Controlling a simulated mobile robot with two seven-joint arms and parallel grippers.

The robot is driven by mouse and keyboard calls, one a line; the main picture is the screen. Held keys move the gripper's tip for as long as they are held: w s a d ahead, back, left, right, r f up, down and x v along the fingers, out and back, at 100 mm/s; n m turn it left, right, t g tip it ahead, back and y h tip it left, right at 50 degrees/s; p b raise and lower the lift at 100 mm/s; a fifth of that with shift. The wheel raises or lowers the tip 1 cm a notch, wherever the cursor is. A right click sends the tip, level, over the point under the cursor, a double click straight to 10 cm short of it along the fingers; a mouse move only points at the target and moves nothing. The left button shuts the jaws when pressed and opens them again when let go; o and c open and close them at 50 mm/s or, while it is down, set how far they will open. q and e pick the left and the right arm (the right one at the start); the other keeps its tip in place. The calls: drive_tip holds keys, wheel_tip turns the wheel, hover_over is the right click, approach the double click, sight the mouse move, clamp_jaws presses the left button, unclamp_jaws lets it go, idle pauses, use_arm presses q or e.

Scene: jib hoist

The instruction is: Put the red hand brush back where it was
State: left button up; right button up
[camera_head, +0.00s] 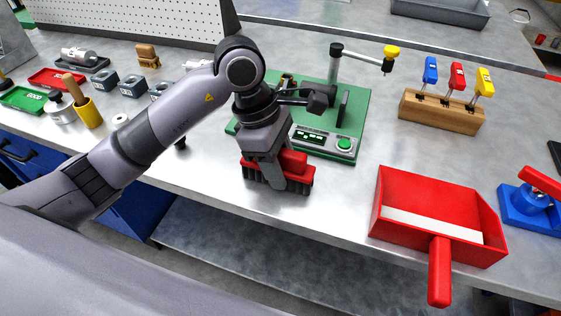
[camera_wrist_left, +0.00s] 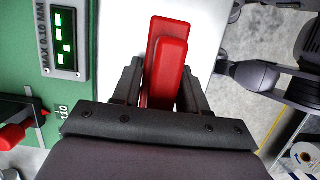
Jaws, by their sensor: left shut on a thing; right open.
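The red hand brush (camera_head: 298,165) with dark bristles is in my left gripper (camera_head: 272,172), near the front edge of the bench. My left gripper is shut on its red grip. In the left wrist view the red brush (camera_wrist_left: 168,58) sits between the two dark fingers of the left gripper (camera_wrist_left: 160,88). The bristles point down; whether they touch the bench top I cannot tell. A red dustpan (camera_head: 405,192) lies to the right, its handle past the bench's front edge.
A green test stand (camera_head: 350,110) with a display stands just behind the brush, also at left in the wrist view (camera_wrist_left: 20,70). A wooden block (camera_head: 440,112) holds blue, red and yellow tools. A blue device (camera_head: 528,207) stands far right. Bench between brush and dustpan is clear.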

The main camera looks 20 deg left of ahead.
use_arm(q)
drive_tip(key=shift+f, duration=0.15)
drive_tip(key=o, duration=1.1)
drive_tip(key=shift+c, duration=0.2)
drive_tip(key=shift+r, duration=0.3)
drive_tip(key=v, duration=1.2)
drive_tip(key=shift+s+f, duration=0.1)
